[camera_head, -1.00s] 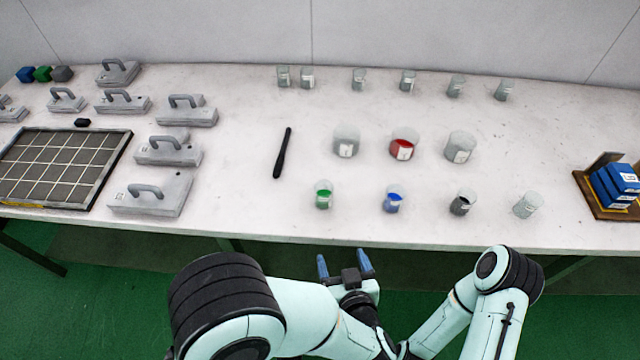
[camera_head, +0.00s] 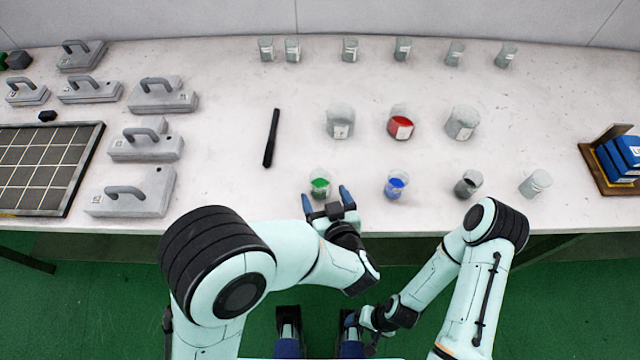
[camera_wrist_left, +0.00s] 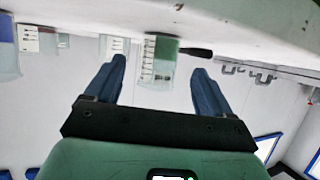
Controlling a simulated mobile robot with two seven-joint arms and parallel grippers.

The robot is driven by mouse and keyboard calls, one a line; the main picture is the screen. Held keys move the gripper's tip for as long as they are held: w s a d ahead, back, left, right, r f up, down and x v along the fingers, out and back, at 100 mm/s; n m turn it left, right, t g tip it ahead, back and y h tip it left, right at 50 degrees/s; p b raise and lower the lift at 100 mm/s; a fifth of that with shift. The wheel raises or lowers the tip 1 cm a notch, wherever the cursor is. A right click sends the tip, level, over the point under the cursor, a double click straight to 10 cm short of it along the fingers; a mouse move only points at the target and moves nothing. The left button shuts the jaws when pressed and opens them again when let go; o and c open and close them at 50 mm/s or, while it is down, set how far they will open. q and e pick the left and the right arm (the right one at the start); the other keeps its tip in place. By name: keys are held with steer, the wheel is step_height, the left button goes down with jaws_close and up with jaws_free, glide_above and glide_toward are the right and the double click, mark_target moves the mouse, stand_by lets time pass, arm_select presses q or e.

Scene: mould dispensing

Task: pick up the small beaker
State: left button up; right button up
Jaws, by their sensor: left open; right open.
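Several small clear beakers stand on the table. One with green content (camera_head: 320,184) is at the front, and others hold blue (camera_head: 396,185) and dark (camera_head: 467,184) content. A pale one (camera_head: 535,183) stands to their right. My left gripper (camera_head: 326,200) is open at the table's front edge, just in front of the green beaker. In the left wrist view, which looks upside down, the green beaker (camera_wrist_left: 158,62) shows between the open fingers and beyond them; contact is not visible. My right gripper (camera_head: 319,346) is open and empty low in the head view, away from the table.
Larger beakers stand behind, one with red content (camera_head: 400,125). Several small beakers line the back. A black stick (camera_head: 271,138) lies left of the beakers. Grey handled blocks (camera_head: 132,193) and a gridded tray (camera_head: 98,150) fill the left. A rack with blue items (camera_head: 588,172) is at right.

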mark_target(323, 191)
arm_select(q)
steer(key=x, duration=0.5)
steer(key=shift+w+a+r, duration=0.1)
steer(key=shift+w+r, duration=0.2)
steer(key=shift+r, duration=0.05)
steer(key=c, duration=1.1)
